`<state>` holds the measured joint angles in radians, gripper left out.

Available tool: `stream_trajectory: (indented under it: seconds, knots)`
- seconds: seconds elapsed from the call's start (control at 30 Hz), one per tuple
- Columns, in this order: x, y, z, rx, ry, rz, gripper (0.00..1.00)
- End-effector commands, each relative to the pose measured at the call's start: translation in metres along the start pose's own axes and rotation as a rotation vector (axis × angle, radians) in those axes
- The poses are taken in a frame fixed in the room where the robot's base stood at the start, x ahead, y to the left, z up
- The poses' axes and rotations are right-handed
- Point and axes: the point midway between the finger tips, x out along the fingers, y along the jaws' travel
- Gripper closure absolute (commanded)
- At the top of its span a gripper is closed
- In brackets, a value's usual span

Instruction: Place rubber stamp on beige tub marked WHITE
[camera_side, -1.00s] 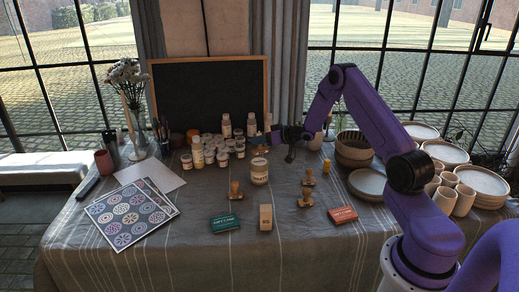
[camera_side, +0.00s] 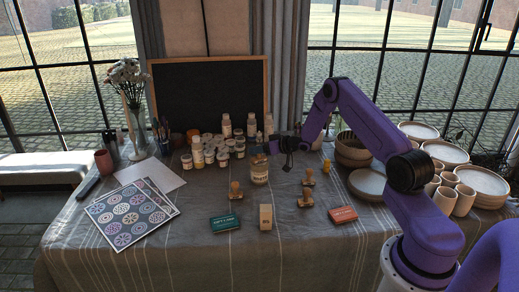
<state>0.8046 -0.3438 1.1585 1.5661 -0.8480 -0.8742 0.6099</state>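The beige tub (camera_side: 260,175) with a dark label stands upright near the middle of the table; its lettering is too small to read. My gripper (camera_side: 268,148) reaches in from the right, just above the tub. A small tan and brown rubber stamp (camera_side: 258,156) shows at its fingertips, over the tub's lid. The fingers appear shut on it. I cannot tell whether its base touches the lid. The fingers partly hide the stamp.
Other wooden stamps stand left (camera_side: 236,190) and right (camera_side: 306,198) of the tub. Small boxes (camera_side: 225,222) lie in front. Paint jars and bottles (camera_side: 197,153) crowd behind. Bowls (camera_side: 353,148) and plates stand right. The front table edge is clear.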

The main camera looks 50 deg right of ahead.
Motion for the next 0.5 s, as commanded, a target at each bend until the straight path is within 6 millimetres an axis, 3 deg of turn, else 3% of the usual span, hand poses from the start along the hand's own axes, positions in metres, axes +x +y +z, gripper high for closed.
stream_trajectory:
  seconds: [0.37, 0.5]
  knots:
    - [-0.002, -0.001, -0.003, -0.001, 0.0, 0.0, 0.43]
    - [-0.015, 0.001, -0.003, 0.002, 0.0, 0.002, 0.43]
